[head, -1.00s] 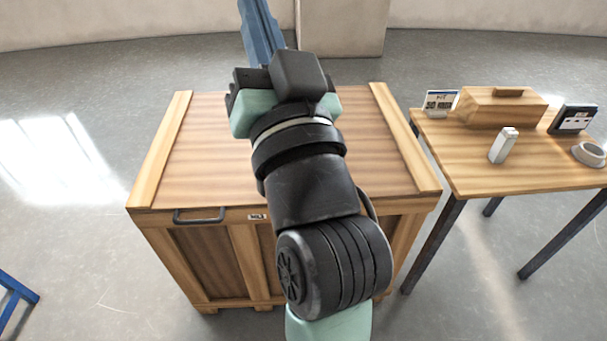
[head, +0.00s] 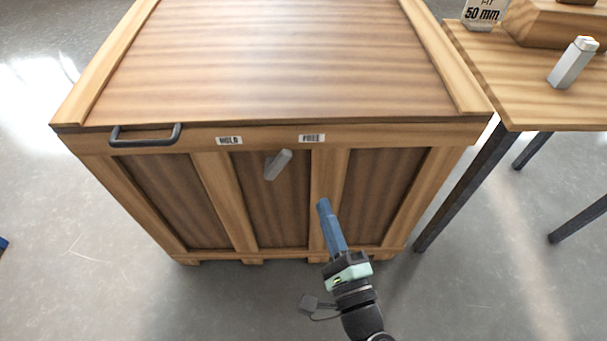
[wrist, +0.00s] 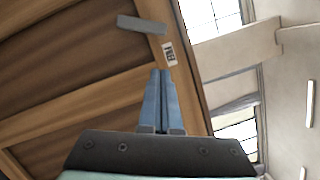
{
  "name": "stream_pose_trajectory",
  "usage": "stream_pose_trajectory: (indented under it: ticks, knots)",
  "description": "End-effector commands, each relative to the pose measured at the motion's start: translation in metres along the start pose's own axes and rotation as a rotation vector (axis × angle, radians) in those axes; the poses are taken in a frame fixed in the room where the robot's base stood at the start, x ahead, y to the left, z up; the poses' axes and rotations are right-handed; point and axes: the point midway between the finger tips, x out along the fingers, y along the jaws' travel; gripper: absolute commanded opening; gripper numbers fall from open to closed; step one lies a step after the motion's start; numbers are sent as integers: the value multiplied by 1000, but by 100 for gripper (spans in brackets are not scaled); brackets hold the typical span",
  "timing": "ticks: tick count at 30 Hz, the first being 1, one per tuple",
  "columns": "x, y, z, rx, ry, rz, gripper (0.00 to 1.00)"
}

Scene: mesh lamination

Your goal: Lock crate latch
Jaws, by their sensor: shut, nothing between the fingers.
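The wooden crate (head: 205,135) stands in front of me with its lid closed. The latch, a small grey lever (head: 278,165), sits on the upper front, below and between the HOLD label (head: 229,141) and the FREE label (head: 312,138). It is tilted, its upper end leaning right towards FREE. My gripper (head: 323,204) has blue fingers, shut and empty, in front of the crate, below and right of the lever and apart from it. In the wrist view the lever (wrist: 142,23) lies beyond the closed fingertips (wrist: 160,73), with one label (wrist: 169,54) near them.
A dark handle (head: 146,136) sticks out at the crate's upper front left. The floor in front is clear.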

Motion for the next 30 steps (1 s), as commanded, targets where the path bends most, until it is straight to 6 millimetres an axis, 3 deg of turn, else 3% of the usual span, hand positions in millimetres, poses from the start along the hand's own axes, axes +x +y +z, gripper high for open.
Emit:
stream_pose_trajectory:
  ticks: [1,4,17,23,30]
  knots:
    - [-8,14,-8,37,15,-3,0]
    - [-15,21,-13,79,30,-10,0]
    - [-14,20,-14,90,33,-13,0]
    - [9,20,-14,88,29,-13,0]
    - [61,19,-16,88,29,-14,0]
